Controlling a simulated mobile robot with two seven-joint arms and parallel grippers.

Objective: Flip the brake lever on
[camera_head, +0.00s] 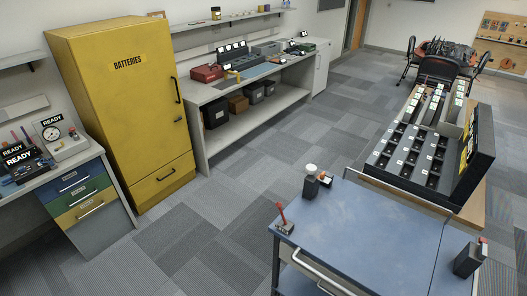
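A small red lever (281,213), likely the brake lever, stands at the left front corner of a blue-topped cart (365,225). Neither of my grippers shows in the head view, and nothing touches the lever.
A dark object with a white top (310,183) stands at the cart's back left, and a black handset (469,259) at its right. A charging rack (418,155) stands behind the cart. A yellow cabinet (125,105) stands left. Carpet between is clear.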

